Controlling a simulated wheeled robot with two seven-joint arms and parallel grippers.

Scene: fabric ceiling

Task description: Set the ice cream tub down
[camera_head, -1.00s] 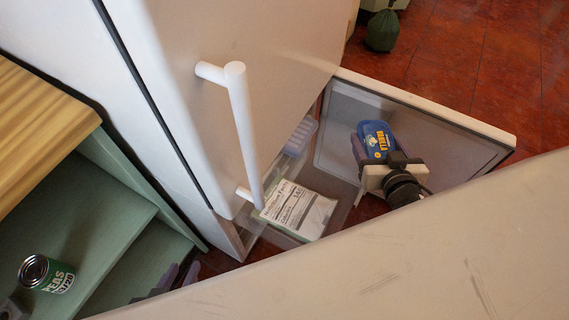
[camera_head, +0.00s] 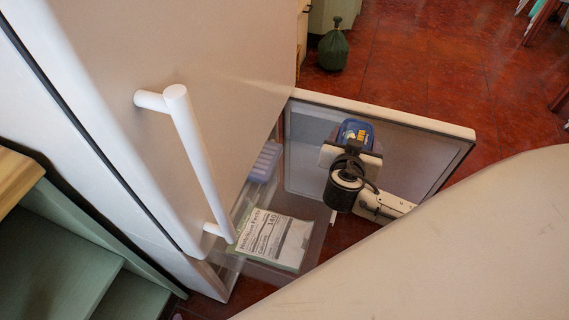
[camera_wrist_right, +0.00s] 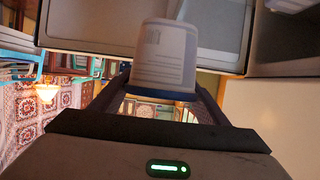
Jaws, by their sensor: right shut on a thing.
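My left gripper is not in view.
A clear drawer (camera_head: 300,268) holds a packet with a nutrition label (camera_head: 274,238) and a lilac ice tray (camera_head: 266,161). The upper door with a white handle (camera_head: 200,155) stands at left.

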